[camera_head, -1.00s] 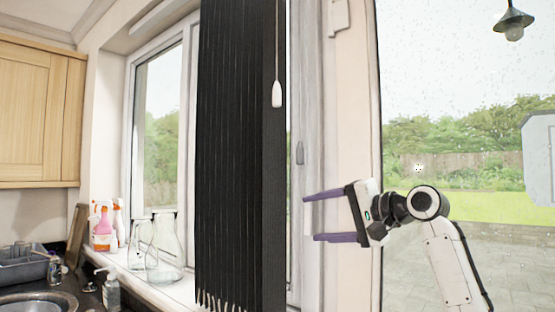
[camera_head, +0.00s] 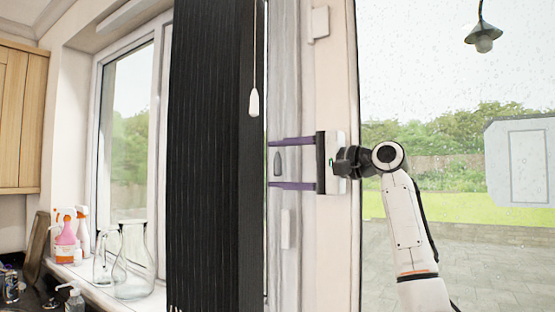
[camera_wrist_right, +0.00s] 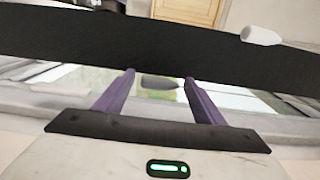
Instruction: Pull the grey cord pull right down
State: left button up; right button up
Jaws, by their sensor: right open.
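The grey cord pull (camera_head: 277,162) is a small dark grey tapered piece in front of the pale window frame, just right of the black blind. I cannot make out its cord. My right gripper (camera_head: 270,163) is open, its purple fingers pointing left, one above and one below the pull in the head view. In the right wrist view, the grey pull (camera_wrist_right: 160,82) shows between the fingertips of the open gripper (camera_wrist_right: 158,80); I cannot tell if either finger touches it. My left gripper is not in view.
A white pull (camera_head: 254,102) hangs on a pale cord in front of the black blind (camera_head: 212,170), up and left of my fingers. Glass flasks (camera_head: 134,262) and spray bottles (camera_head: 66,232) stand on the sill at left. A rain-spotted window is at right.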

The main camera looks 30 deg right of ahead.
jog(key=shift+w+a, duration=0.2)
jog(key=shift+w, duration=0.3)
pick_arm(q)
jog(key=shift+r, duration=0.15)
pick_arm(e)
jog(key=shift+c, duration=0.2)
